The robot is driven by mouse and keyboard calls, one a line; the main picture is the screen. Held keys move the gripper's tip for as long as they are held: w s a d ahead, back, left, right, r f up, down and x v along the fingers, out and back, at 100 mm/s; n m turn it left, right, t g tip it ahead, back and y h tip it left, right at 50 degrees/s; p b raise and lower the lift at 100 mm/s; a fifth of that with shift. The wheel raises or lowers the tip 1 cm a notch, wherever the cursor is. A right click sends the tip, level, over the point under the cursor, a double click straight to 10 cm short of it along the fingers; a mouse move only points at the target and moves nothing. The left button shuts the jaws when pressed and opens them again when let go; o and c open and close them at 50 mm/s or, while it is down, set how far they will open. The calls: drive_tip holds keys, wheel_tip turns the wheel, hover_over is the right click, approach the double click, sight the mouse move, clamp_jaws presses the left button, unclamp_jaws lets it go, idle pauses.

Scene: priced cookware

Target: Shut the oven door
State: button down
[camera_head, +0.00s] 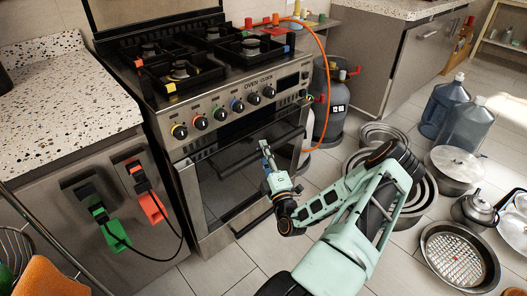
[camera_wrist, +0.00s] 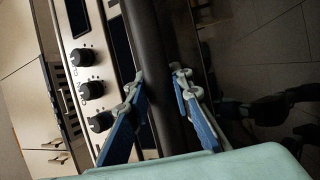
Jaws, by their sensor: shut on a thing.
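The oven door (camera_head: 222,190) has a dark glass pane and a steel frame on the front of the oven. It stands near upright below the knob panel; I cannot tell whether it sits flush. My gripper (camera_head: 265,150) is at the upper part of the door, right of its middle. In the wrist view, the blue fingers of my gripper (camera_wrist: 162,82) lie on either side of a dark bar (camera_wrist: 160,40), seemingly the door's handle, and are shut on it. My gripper hides part of the door.
The knob panel (camera_head: 238,108) is just above the door. A counter cabinet (camera_head: 95,195) stands left of the oven. Grey gas cylinders (camera_head: 338,108) stand to its right. Pans, a kettle (camera_head: 474,209) and water bottles (camera_head: 466,123) crowd the floor at right.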

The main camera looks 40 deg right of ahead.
sight(258, 146)
drive_tip(key=w+p, duration=0.1)
drive_tip(key=w+r+p, duration=0.1)
drive_tip(key=p, duration=0.1)
drive_tip(key=shift+w+g, duration=0.4)
drive_tip(key=shift+w+f, duration=0.2)
drive_tip(key=shift+f, duration=0.05)
drive_tip(key=c, duration=1.7)
unclamp_jaws()
drive_tip(key=shift+s, duration=0.1)
drive_tip(key=shift+y, duration=0.3)
drive_tip(key=v, duration=0.7)
drive_tip(key=shift+s+a, duration=0.15)
drive_tip(key=shift+s, duration=0.05)
